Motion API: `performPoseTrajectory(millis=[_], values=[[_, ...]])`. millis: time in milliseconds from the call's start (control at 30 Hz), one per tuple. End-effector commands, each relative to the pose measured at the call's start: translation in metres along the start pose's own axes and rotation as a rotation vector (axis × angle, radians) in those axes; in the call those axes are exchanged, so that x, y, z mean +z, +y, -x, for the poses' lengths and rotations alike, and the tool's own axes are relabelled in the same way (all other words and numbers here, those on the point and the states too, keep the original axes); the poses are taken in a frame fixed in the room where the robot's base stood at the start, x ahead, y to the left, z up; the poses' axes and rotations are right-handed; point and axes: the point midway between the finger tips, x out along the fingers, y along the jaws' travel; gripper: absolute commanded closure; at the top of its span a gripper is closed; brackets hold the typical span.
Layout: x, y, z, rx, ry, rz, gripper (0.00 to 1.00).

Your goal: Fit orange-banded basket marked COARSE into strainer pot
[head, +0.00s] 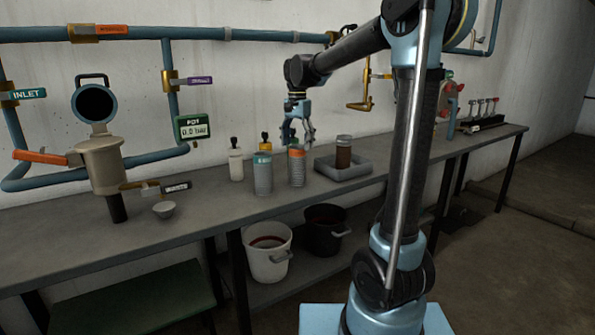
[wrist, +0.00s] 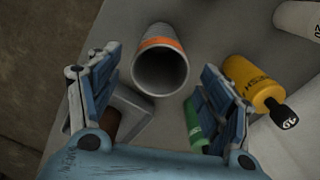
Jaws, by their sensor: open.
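The orange-banded basket (head: 297,169), a grey open-topped cylinder, stands upright on the bench. In the wrist view its rim and orange band (wrist: 158,44) show ahead between the fingers. Its marking is not readable. My gripper (head: 299,141) is open, pointing down just above the basket, with a finger towards each side and nothing held. In the wrist view my gripper (wrist: 160,68) is empty too. The strainer pot (head: 103,165), a beige vessel, is at the far left of the bench. Its round lid (head: 96,103) is swung up.
A green-banded basket (head: 263,176) stands close left of the orange-banded one. A grey tray (head: 347,170) with a brownish basket (head: 343,152) is to the right. A white bottle (head: 236,164) and a yellow bottle (wrist: 250,84) stand behind. A small bowl (head: 164,209) sits near the pot.

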Motion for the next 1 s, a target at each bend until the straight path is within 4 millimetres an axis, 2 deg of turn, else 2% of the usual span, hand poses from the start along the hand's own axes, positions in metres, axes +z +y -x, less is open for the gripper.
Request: performPoseTrajectory(millis=[133, 400, 467, 700, 1000], values=[[-0.0002, 0.0001, -0.013, 0.0, 0.0, 0.0, 0.28], [-0.0002, 0.0001, -0.0155, 0.0, 0.0, 0.0, 0.28], [-0.0002, 0.0001, -0.0155, 0.0, 0.0, 0.0, 0.39], [-0.0002, 0.0001, -0.0154, 0.0, 0.0, 0.0, 0.91], [-0.0002, 0.0001, -0.0125, 0.0, 0.0, 0.0, 0.91]])
